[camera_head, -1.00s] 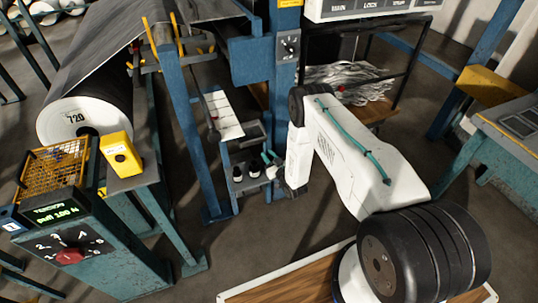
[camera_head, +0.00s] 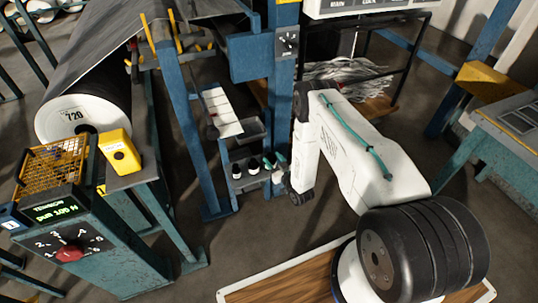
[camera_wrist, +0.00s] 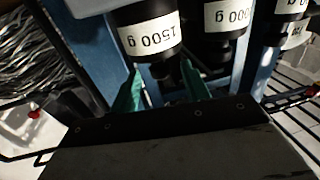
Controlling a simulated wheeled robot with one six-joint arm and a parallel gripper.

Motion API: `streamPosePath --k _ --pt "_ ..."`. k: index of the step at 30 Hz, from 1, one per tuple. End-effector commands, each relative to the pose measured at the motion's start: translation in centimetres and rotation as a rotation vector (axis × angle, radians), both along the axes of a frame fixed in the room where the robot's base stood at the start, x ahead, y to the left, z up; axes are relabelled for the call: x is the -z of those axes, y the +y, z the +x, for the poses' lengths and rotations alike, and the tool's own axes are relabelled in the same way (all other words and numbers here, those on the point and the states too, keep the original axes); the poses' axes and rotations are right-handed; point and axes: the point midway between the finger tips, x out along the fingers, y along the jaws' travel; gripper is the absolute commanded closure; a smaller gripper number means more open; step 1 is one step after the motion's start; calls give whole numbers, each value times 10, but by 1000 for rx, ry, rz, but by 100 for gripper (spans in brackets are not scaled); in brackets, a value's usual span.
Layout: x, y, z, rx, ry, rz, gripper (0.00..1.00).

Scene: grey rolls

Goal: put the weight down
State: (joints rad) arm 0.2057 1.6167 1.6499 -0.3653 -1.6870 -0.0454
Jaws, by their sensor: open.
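A black weight (camera_wrist: 150,38) with a white label reading 1500 g stands nearest in the wrist view, its narrow neck towards me. My gripper (camera_wrist: 160,90) is open. Its teal fingers lie to the left and right of that neck, with gaps showing; I cannot tell whether either touches. A second labelled black weight (camera_wrist: 226,18) stands to its right, and part of a third (camera_wrist: 292,28) shows at the right edge. In the head view my gripper (camera_head: 274,162) is at the right end of the lower blue shelf (camera_head: 247,182), beside small black-and-white weights (camera_head: 237,171).
Blue posts (camera_head: 279,90) rise close behind the shelf. A grey tray (camera_head: 250,130) sits above it. A wire rack (camera_head: 345,75) with pale strips stands behind my arm. A yellow box (camera_head: 120,153) and a control box (camera_head: 80,245) stand left. Floor in front of the shelf is clear.

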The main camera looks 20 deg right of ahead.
Motion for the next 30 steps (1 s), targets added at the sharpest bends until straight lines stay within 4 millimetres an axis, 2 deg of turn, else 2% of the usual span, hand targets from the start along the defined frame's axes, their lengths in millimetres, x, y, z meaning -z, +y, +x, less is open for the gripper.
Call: streamPosePath --k 3,7,12,14,17,20,24,30 --pt "1 -5 -27 2 3 2 53" --pt "1 -8 -50 2 3 2 53" --pt "0 -11 -67 0 2 1 53" --pt "-3 -12 -67 0 5 -2 53" --pt "-17 -14 -50 -5 25 -20 53" --pt "-45 -18 -19 -8 80 -57 53" --pt "-102 -23 26 -5 194 -120 53" --pt "-174 -27 56 15 336 -178 53"
